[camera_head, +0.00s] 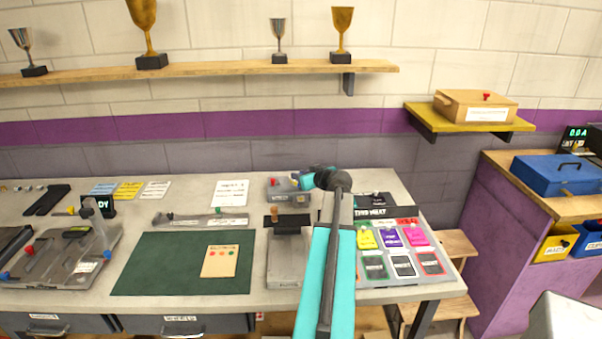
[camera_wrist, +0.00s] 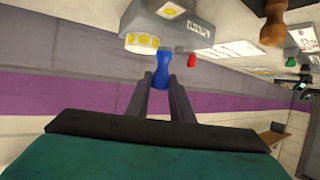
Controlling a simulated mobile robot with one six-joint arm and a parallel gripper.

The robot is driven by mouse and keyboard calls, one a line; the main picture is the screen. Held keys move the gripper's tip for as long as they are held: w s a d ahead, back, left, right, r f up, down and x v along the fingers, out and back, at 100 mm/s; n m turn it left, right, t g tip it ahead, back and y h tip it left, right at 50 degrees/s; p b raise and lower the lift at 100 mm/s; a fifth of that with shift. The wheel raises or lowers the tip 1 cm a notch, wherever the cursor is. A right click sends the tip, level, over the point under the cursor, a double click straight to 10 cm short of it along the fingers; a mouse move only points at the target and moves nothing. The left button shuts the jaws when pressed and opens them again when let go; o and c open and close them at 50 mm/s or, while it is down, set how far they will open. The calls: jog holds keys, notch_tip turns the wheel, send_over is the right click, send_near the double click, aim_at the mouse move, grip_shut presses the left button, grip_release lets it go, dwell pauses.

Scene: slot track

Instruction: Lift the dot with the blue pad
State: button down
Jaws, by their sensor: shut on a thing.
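My gripper (camera_wrist: 162,82) is shut on a blue knob-shaped piece (camera_wrist: 162,64), which I take to be the blue pad. Its far end is close to a white round piece with yellow dots (camera_wrist: 141,43) on the side of a grey box (camera_wrist: 170,22). I cannot tell whether the pad touches the dots, and its tip face is hidden. In the head view my gripper (camera_head: 312,178) is over the back of the bench, beside the grey box (camera_head: 285,195); my arm covers part of that area.
A brown-knobbed stand (camera_head: 287,228) is in front of the box. A board of coloured cards (camera_head: 408,262) lies to the right, a green mat (camera_head: 150,263) to the left. A small red knob (camera_wrist: 191,60) is close beside the blue piece. A shelf with trophies (camera_head: 200,72) hangs above.

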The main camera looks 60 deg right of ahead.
jog(key=shift+f, duration=2.15)
jog(key=shift+f+b, duration=0.5)
jog(key=shift+b, duration=0.25)
dwell(0.8)
jog(key=shift+r, duration=0.1)
jog(key=shift+r+p, duration=0.5)
jog(key=shift+r, duration=2.9)
jog(key=w+a+r+n+t+y, duration=0.1)
jog(key=w+a+y, duration=0.1)
jog(key=w+a, duration=1.2)
jog(key=w+a+r+n+y, duration=0.1)
jog(key=w+a+r+n, duration=0.1)
jog(key=w+a, duration=1.2)
jog(key=w+a+r+n+y, duration=0.1)
jog(key=a+r, duration=0.2)
jog(key=a, duration=1.7)
jog(key=w+a+r+n+y, duration=0.1)
jog(key=w+a+r+y, duration=0.1)
jog(key=a, duration=1.9)
jog(key=shift+w+r, duration=0.15)
jog(key=shift+r, duration=0.5)
